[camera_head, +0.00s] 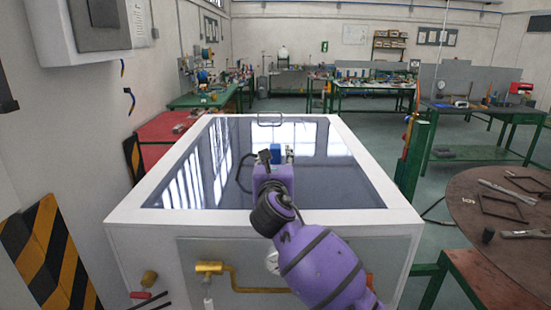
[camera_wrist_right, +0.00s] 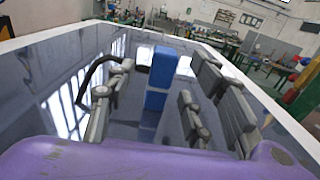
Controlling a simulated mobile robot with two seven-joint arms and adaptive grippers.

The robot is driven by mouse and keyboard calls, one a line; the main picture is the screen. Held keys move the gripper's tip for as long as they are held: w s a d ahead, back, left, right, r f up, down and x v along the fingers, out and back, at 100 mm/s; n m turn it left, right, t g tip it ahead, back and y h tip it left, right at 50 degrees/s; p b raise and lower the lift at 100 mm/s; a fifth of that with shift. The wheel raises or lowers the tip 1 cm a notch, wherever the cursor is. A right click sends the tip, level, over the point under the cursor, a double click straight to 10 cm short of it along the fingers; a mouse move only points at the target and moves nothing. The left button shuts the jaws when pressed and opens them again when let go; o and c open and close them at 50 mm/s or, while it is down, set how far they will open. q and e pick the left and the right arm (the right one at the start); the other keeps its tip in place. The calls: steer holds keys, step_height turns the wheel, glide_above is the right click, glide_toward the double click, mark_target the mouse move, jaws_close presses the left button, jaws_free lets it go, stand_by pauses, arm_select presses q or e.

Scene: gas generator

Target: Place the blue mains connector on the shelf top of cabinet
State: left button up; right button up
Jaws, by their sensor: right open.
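The blue mains connector (camera_head: 276,152) stands upright on the dark glossy top of the cabinet (camera_head: 330,190). In the right wrist view the connector (camera_wrist_right: 162,66) is a blue block ahead of my fingers, with a blue patch below it that looks like its reflection. My right gripper (camera_head: 274,160) is over the cabinet top, open around the connector. In the wrist view its grey fingers (camera_wrist_right: 163,88) stand to the left and right, with a visible gap on each side. My left gripper is out of view.
A wall box (camera_head: 95,28) hangs at upper left. A round brown table (camera_head: 500,210) with metal parts stands at the right. Green workbenches (camera_head: 372,84) stand behind. A dark curved strand (camera_wrist_right: 92,72) shows beside the left finger.

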mark_target(275, 156)
steer(key=w, duration=0.5)
steer(key=shift+w+d+f+b, duration=0.25)
steer(key=shift+f+b, duration=0.05)
steer(key=shift+f, duration=0.05)
steer(key=shift+w, duration=0.4)
steer(key=shift+w+r, duration=0.1)
steer(key=shift+r, duration=0.05)
steer(key=shift+c, duration=1.2)
steer(key=c, duration=0.9)
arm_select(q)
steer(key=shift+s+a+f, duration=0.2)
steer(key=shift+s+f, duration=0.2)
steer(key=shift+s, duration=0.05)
arm_select(e)
steer(key=shift+r, duration=0.1)
jaws_close()
